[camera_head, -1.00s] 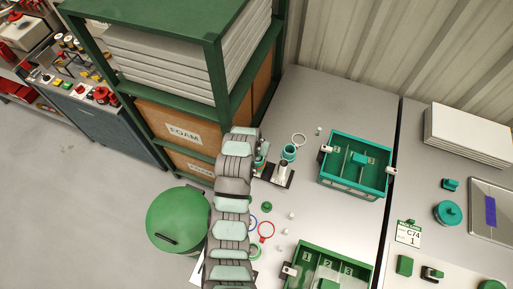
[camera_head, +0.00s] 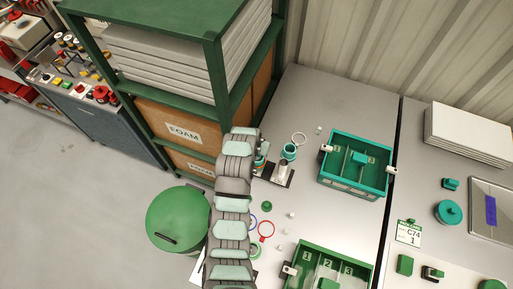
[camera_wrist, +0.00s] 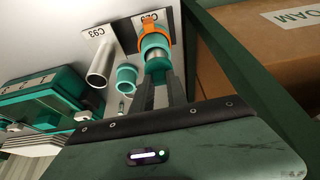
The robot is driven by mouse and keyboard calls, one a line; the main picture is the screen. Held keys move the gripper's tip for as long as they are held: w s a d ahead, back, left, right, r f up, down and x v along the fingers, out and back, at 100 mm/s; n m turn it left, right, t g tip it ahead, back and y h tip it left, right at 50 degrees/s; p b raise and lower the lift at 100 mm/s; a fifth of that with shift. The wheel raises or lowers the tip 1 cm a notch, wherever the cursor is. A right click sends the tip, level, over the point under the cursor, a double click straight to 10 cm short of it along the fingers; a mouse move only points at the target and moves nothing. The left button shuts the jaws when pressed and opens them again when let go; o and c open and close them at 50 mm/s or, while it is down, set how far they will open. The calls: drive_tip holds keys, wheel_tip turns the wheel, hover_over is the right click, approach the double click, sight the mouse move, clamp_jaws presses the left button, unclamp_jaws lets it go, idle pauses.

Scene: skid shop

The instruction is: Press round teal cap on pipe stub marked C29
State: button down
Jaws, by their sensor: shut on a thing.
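My gripper (camera_wrist: 160,74) is shut on a round teal cap (camera_wrist: 156,43) in the wrist view. The cap is in line with a pipe stub that has an orange clip (camera_wrist: 151,21) around it. The label beside this stub is partly covered, so I cannot read it in full. I cannot tell how far the cap sits on the stub. In the head view my arm hides the gripper, and a bit of teal and orange (camera_head: 263,151) shows beside it.
A bare metal stub (camera_wrist: 103,64) marked C93 stands beside it, and also shows in the head view (camera_head: 283,170). A loose teal cup (camera_head: 289,152) stands close by. A teal divided bin (camera_head: 340,185) is to the right. A FOAM box (camera_wrist: 262,42) on the green rack is close on the other side.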

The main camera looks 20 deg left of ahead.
drive_tip(key=shift+f, duration=0.45)
idle(0.3)
drive_tip(key=c, duration=0.8)
unclamp_jaws()
drive_tip(key=shift+c, duration=0.2)
drive_tip(key=shift+r+p, duration=1.55)
drive_tip(key=shift+r, duration=2.5)
drive_tip(key=shift+c, duration=0.2)
clamp_jaws()
